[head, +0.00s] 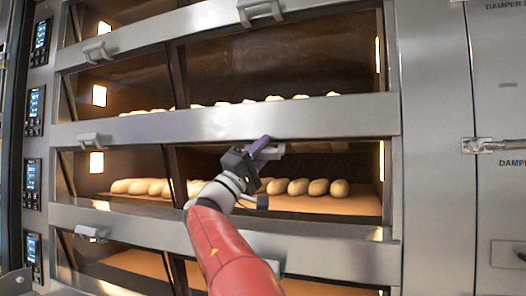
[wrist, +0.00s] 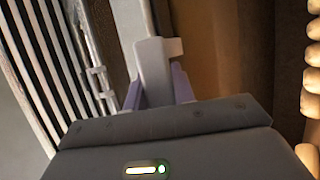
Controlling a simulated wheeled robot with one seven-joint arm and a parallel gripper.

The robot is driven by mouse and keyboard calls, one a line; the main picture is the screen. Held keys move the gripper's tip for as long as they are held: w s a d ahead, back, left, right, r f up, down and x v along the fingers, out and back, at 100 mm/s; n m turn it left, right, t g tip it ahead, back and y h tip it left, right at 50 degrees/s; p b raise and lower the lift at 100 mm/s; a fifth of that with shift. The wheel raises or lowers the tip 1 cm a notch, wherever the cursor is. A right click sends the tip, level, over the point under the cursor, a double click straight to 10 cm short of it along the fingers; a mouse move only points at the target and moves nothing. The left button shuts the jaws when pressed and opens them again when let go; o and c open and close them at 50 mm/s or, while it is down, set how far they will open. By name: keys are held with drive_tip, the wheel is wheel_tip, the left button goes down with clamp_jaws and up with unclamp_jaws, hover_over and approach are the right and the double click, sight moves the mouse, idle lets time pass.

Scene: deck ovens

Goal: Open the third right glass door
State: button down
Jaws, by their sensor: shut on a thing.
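The third right glass door (head: 300,165) is in the oven front in the head view, with bread rolls (head: 298,187) on the deck behind it. Its grey handle (head: 272,153) is below the steel rail, near the top of this window. My gripper (head: 259,147) is at this handle, its purple fingers shut on it. In the wrist view the pale handle bar (wrist: 153,58) runs between the purple fingers of my gripper (wrist: 158,88). The door looks closed. My arm hides part of the glass and the rail below.
More decks lie above and below, with handles on the left doors (head: 88,139). Control panels (head: 33,110) line the left edge. A steel cabinet front with a latch (head: 480,145) stands at the right. Loaves show along the right edge of the wrist view (wrist: 312,80).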

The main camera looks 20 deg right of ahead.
drive_tip(key=shift+s+a+r+n+t+y+p, duration=0.1)
drive_tip(key=shift+r+n+t+y+p, duration=0.4)
drive_tip(key=shift+n+y+p, duration=0.15)
drive_tip(key=shift+r+n+y+p, duration=0.1)
drive_tip(key=shift+n+y+p, duration=0.35)
drive_tip(key=shift+y+p, duration=0.1)
drive_tip(key=c, duration=1.2)
unclamp_jaws()
drive_tip(key=shift+f, duration=0.2)
drive_tip(key=shift+o, duration=0.2)
drive_tip(key=b+v, duration=0.2)
drive_tip(key=v, duration=0.6)
drive_tip(key=shift+b, duration=0.3)
drive_tip(key=shift+r, duration=0.1)
